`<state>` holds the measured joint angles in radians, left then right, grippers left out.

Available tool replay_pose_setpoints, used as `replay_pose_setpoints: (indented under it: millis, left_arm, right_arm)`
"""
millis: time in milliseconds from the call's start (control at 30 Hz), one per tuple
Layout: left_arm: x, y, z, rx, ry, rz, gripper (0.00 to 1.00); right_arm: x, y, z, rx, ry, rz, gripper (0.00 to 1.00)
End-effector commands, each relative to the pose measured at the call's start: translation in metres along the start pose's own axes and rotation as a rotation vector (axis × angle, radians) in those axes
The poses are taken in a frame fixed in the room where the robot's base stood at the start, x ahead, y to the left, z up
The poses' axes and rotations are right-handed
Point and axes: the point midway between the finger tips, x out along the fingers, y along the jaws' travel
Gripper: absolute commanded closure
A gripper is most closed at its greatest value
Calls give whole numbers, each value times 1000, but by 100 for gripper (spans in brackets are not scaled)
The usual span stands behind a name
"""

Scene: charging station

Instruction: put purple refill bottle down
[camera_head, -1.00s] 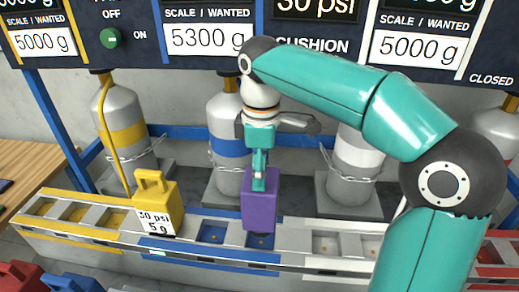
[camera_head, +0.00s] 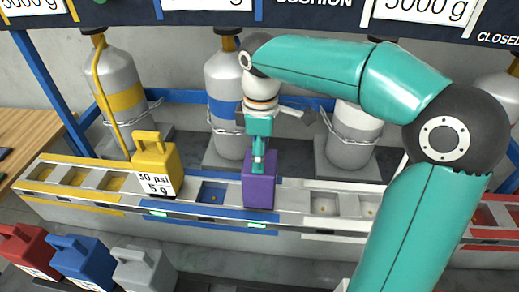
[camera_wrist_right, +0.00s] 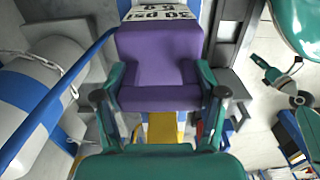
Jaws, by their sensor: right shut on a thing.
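The purple refill bottle (camera_head: 259,188) stands upright at the right-hand end of the blue section (camera_head: 213,193) of the long rail. Its bottom appears to sit in a blue slot, but its lower edge is partly hidden. My right gripper (camera_head: 258,158) is above it, shut on its top part. In the right wrist view the purple bottle (camera_wrist_right: 160,62) lies between the two fingers of my right gripper (camera_wrist_right: 162,95).
An empty blue slot (camera_head: 212,192) lies between. Red (camera_head: 27,250), blue (camera_head: 83,262) and grey (camera_head: 143,268) bottles stand in front. Chained cylinders (camera_head: 228,100) stand behind.

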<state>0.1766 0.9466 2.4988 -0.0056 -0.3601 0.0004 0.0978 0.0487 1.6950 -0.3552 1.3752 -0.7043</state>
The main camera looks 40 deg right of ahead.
Motion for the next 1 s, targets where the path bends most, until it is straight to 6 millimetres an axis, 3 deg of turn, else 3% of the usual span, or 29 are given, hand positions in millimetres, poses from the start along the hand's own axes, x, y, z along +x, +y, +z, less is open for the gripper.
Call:
replay_pose_setpoints:
  millis: [67, 100, 233, 667, 867, 1000]
  left_arm:
    - [1, 0, 0, 0, 0, 0, 60]
    - [1, 0, 0, 0, 0, 0, 60]
    - [1, 0, 0, 0, 0, 0, 60]
    - [-1, 0, 0, 0, 0, 0, 60]
    - [-4, 1, 0, 0, 0, 0, 60]
    - [-8, 3, 0, 0, 0, 0, 60]
  right_arm:
    - [1, 0, 0, 0, 3, 3, 99]
    - [2, 0, 0, 0, 0, 0, 26]
    - [2, 0, 0, -1, 0, 0, 5]
    - [-3, 0, -1, -2, 0, 1, 5]
    - [-30, 0, -2, -2, 3, 3, 5]
    - [-59, 0, -2, -2, 4, 4, 5]
